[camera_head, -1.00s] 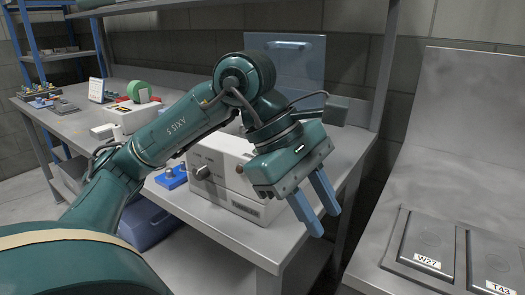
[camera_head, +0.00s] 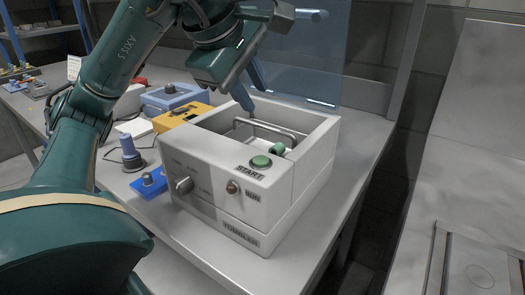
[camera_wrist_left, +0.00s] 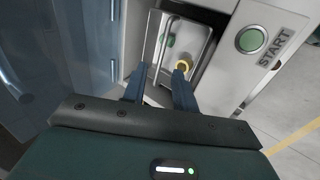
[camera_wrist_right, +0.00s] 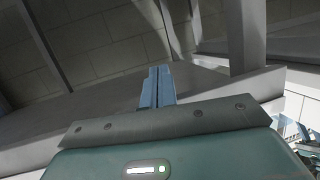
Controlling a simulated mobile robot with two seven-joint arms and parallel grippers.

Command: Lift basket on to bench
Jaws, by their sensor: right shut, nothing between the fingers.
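The basket (camera_head: 263,128) sits inside the open tumbler (camera_head: 222,190) on the bench (camera_head: 330,215). Its metal handle shows above the opening, with a green piece beside it. My left gripper (camera_head: 250,95) reaches down at the opening's back left, close to the handle. In the left wrist view, my left gripper (camera_wrist_left: 160,72) is open with the fingers apart, and the metal basket (camera_wrist_left: 180,45) lies just beyond the tips. Whether a finger touches the handle I cannot tell. My right gripper (camera_wrist_right: 157,72) is shut and empty, facing a grey surface, and is outside the head view.
The tumbler's blue see-through lid (camera_head: 300,50) stands raised behind the opening. A yellow box (camera_head: 183,117), a blue box (camera_head: 170,97) and a small blue device (camera_head: 148,183) are to the left. Bare bench lies right of the tumbler.

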